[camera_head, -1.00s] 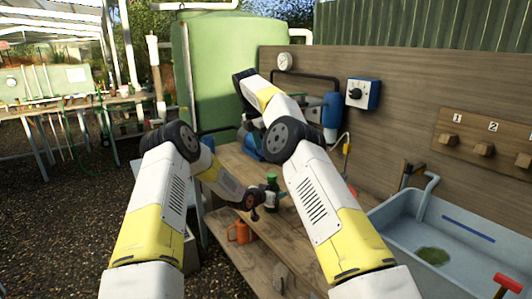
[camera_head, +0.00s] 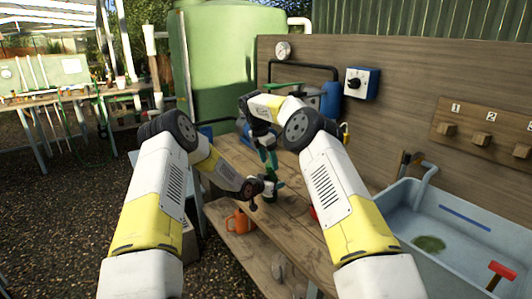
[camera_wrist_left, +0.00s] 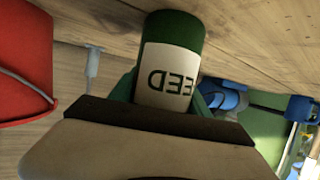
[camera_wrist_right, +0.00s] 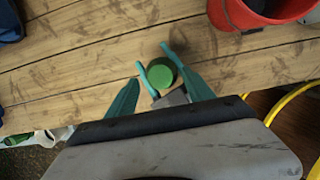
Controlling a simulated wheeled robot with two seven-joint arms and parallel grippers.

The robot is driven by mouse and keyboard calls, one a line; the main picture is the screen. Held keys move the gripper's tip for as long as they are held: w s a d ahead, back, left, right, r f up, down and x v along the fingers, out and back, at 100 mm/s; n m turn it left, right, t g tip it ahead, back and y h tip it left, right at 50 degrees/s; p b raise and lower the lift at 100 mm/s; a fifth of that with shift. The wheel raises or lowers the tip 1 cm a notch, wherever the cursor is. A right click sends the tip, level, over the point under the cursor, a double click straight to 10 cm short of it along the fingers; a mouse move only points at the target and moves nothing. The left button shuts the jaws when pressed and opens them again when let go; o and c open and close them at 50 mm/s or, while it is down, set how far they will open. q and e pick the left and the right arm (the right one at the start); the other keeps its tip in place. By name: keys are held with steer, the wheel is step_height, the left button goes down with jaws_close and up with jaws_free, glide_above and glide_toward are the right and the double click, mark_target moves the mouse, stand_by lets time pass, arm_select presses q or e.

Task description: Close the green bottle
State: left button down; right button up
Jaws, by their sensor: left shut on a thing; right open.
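The green bottle (camera_head: 271,198) stands on the wooden bench, mostly hidden by my grippers in the head view. My left gripper (camera_head: 266,187) is shut on it from the side. In the left wrist view the bottle (camera_wrist_left: 170,65) has a pale label with letters upside down. My right gripper (camera_head: 270,160) hangs above the bottle, fingers down. In the right wrist view its open teal fingers (camera_wrist_right: 162,92) lie to either side of a round green top (camera_wrist_right: 160,74). I cannot tell whether that top is a cap screwed tight or only resting.
A red bucket (camera_wrist_right: 262,12) stands on the bench near the bottle; it also shows in the left wrist view (camera_wrist_left: 25,60). An orange can (camera_head: 238,222) sits on the lower shelf. A grey sink (camera_head: 395,200) is at right. A wooden back wall (camera_head: 420,80) bounds the bench.

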steer(key=shift+w+f, duration=0.1)
steer(key=shift+f, duration=0.35)
jaws_close()
steer(key=shift+w+d+f+m, duration=0.1)
steer(key=shift+w+m, duration=0.1)
steer(key=shift+m, duration=0.7)
steer(key=shift+s+m+g, duration=0.1)
steer(key=shift+m+g, duration=0.3)
steer(key=shift+m, duration=0.3)
jaws_free()
steer(key=shift+r, duration=0.2)
step_height(320, 180, up, 12)
steer(key=s+a+n, duration=0.2)
steer(key=n, duration=0.1)
steer(key=shift+a+f+t, duration=0.25)
steer(key=shift+t, duration=0.15)
